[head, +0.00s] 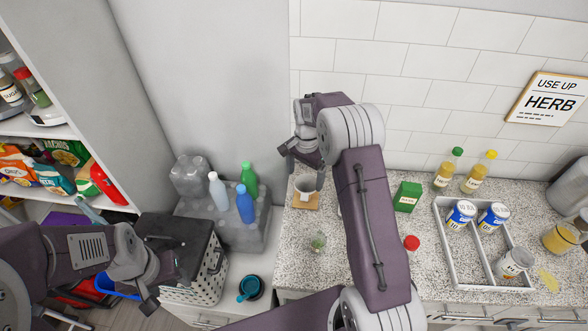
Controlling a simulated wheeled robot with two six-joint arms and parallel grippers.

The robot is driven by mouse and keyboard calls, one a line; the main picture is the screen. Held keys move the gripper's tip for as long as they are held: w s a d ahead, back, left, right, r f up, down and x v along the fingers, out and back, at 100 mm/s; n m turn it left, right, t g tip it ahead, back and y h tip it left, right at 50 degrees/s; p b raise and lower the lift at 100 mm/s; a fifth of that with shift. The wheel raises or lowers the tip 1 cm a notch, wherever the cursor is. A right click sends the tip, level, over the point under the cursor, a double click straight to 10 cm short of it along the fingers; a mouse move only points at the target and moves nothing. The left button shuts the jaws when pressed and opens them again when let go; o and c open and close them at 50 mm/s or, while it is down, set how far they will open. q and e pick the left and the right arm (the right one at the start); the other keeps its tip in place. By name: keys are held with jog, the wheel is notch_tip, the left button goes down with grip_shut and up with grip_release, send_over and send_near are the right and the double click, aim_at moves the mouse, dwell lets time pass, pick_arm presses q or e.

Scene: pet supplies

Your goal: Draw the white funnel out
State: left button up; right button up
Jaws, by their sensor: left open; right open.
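A small white, cup-like object (305,184) sits on a tan square board (305,201) at the left end of the speckled counter. It may be the white funnel, but it is too small and partly covered to be sure. My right gripper (301,163) is open just above and behind it, pointing down, with no clear contact visible. My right arm hides part of the counter beside it. My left gripper (162,272) is open and empty at the lower left, in front of the dark basket.
A dark-lidded basket (215,262), bottles (245,204) on a grey crate, and a teal mug (250,287) stand left of the counter. A green box (407,197), oil bottles (447,170) and a grey divided tray (449,238) with cans stand at right. Shelves (60,131) rise far left.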

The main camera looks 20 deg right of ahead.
aim_at(303, 193)
jog(key=shift+s+d+f, duration=0.1)
jog(key=shift+s+f, duration=0.1)
jog(key=shift+f, duration=0.25)
jog(key=shift+s+d+f, duration=0.1)
jog(key=shift+s+f, duration=0.05)
jog(key=shift+f, duration=0.3)
jog(key=f, duration=0.2)
jog(key=f+p, duration=0.1)
jog(key=f, duration=0.1)
jog(key=w+a+f+p, duration=0.1)
jog(key=f, duration=0.1)
jog(key=shift+f, duration=0.15)
jog(key=shift+s+d+f, duration=0.2)
jog(key=shift+d+f, duration=0.1)
jog(key=shift+f, duration=0.15)
jog(key=shift+a, duration=0.15)
jog(key=shift+w+a, duration=0.1)
jog(key=shift+c, duration=1)
jog(key=shift+f, duration=0.1)
jog(key=c, duration=1.2)
jog(key=shift+r+p, duration=2.25)
jog(key=shift+r, duration=0.8)
